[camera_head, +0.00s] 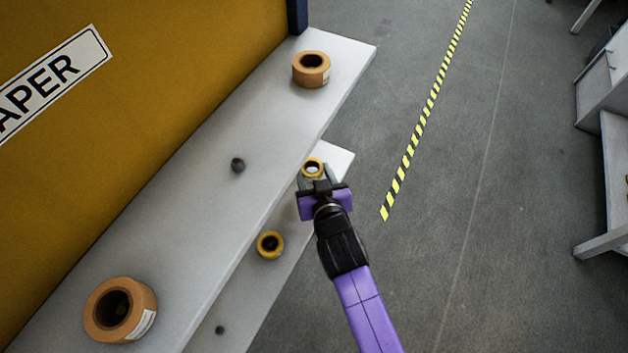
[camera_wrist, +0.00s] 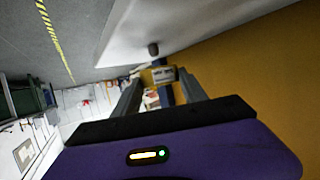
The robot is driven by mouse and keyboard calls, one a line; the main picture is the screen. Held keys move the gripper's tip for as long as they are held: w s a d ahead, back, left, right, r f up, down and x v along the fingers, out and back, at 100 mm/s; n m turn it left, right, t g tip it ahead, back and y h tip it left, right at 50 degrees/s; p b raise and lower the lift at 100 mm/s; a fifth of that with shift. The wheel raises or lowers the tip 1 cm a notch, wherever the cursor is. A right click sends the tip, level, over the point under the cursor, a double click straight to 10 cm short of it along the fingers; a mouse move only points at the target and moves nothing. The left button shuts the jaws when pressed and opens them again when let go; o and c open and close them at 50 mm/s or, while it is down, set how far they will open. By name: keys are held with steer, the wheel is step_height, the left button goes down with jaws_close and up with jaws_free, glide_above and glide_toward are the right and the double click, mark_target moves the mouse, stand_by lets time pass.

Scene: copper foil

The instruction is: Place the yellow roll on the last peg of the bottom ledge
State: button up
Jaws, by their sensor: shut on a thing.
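My gripper (camera_head: 313,176) is shut on a small yellow roll (camera_head: 313,166) at the far end of the lower ledge (camera_head: 340,160). The roll's open hole faces up in the head view. In the wrist view, the roll (camera_wrist: 163,75) shows between the fingertips, small and dim. A dark peg (camera_wrist: 153,48) shows just beyond it on a pale ledge surface. I cannot tell whether the roll is around a peg or above it. Another yellow roll (camera_head: 270,245) sits nearer on the lower ledge, and a bare peg (camera_head: 219,330) stands nearer still.
The upper ledge (camera_head: 200,215) overhangs the lower one at left. It carries tan rolls at its far end (camera_head: 311,69) and near end (camera_head: 119,309), with a bare peg (camera_head: 238,165) between. A yellow wall (camera_head: 150,120) stands behind. The floor right of the ledges is open.

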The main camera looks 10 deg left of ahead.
steer(key=shift+f, duration=1.5)
steer(key=shift+b, duration=0.3)
steer(key=shift+f, duration=0.2)
steer(key=o, duration=1.4)
steer(key=shift+c, duration=0.2)
steer(key=shift+r, duration=0.15)
steer(key=p+v, duration=0.1)
steer(key=v, duration=1.1)
steer(key=shift+p, duration=0.4)
